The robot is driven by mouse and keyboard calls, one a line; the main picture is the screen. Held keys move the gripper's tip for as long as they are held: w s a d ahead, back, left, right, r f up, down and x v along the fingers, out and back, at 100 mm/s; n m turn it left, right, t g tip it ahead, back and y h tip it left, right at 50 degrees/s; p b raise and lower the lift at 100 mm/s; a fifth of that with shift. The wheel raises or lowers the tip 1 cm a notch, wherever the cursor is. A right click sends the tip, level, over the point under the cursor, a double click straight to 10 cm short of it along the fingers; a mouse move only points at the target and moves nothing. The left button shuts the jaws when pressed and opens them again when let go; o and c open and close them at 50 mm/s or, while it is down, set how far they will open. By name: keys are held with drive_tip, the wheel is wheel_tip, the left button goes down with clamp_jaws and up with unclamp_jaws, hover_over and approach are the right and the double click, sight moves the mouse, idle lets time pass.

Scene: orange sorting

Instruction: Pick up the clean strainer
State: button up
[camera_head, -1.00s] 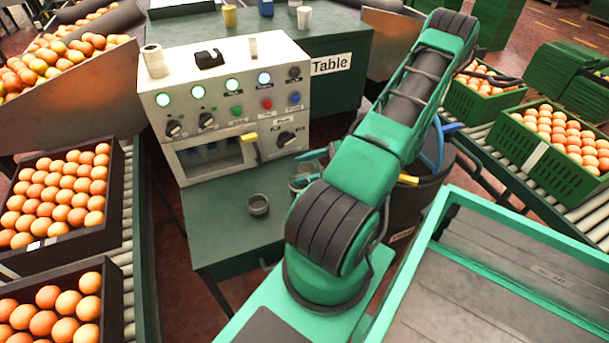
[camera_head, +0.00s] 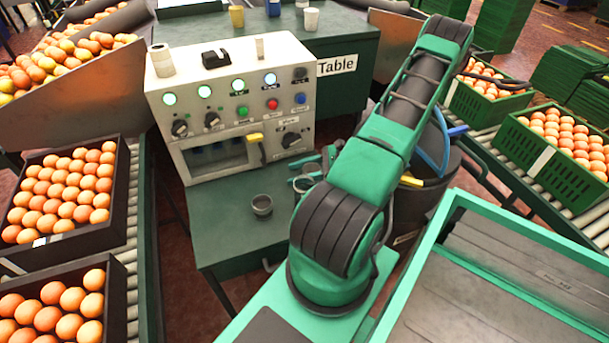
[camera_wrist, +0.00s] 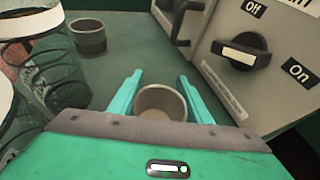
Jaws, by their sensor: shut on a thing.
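A round grey-brown strainer (camera_wrist: 160,103), cup-shaped with an open top, sits between the two teal fingers of my gripper (camera_wrist: 160,98) in the wrist view. My gripper is shut on it from both sides. In the head view my gripper (camera_head: 318,160) is over the green table, right of the control box, partly hidden by my arm. A second dark cup-like strainer (camera_wrist: 88,37) stands apart on the table; it also shows in the head view (camera_head: 262,205). I cannot tell from its look which one is clean.
The control box (camera_head: 228,108) with knobs and lit buttons stands close beside my gripper. A dark bin (camera_head: 435,190) is right of my arm. Crates of oranges (camera_head: 125,200) line the left conveyor.

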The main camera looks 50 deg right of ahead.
drive_tip(key=shift+r, duration=0.1)
wheel_tip(320, 180, up, 10)
idle(0.8)
